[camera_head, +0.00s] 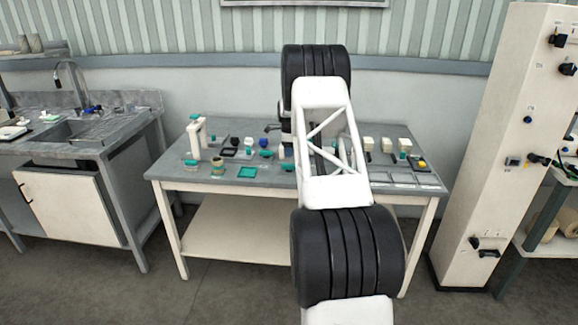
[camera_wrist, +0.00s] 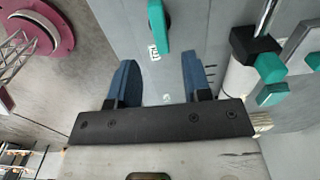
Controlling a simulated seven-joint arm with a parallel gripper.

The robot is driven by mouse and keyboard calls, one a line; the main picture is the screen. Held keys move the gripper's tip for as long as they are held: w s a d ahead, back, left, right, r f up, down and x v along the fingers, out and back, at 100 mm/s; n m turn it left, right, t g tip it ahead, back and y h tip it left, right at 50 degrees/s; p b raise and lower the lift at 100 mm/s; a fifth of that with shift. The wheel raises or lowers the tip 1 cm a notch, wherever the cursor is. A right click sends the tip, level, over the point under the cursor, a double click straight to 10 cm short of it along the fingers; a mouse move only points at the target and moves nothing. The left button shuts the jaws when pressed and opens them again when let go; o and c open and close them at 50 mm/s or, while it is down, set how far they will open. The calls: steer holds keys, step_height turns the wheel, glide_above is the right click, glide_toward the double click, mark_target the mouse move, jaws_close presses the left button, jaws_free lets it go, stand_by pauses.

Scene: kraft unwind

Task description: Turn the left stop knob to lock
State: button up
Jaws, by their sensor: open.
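In the wrist view, a teal lever-shaped knob (camera_wrist: 158,25) is on a grey panel, with a small white label (camera_wrist: 153,53) by its lower end. It points along the picture's height. My gripper (camera_wrist: 159,65) is open, with nothing between its blue fingers. The knob lies beyond the fingertips, roughly in line with the gap, and looks apart from them. Whether it is the left stop knob I cannot tell. In the head view, my arm covers the middle of the bench and I cannot make out the knob or the fingers clearly.
In the wrist view, a black block with teal parts (camera_wrist: 270,67) and a metal rod stand right of the fingers. A magenta round part (camera_wrist: 48,30) is at upper left. In the head view, a bench (camera_head: 222,186) holds several small items. A tall cream cabinet (camera_head: 492,150) stands right.

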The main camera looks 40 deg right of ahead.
mark_target(289, 164)
steer(key=shift+f, duration=3.9)
jaws_close()
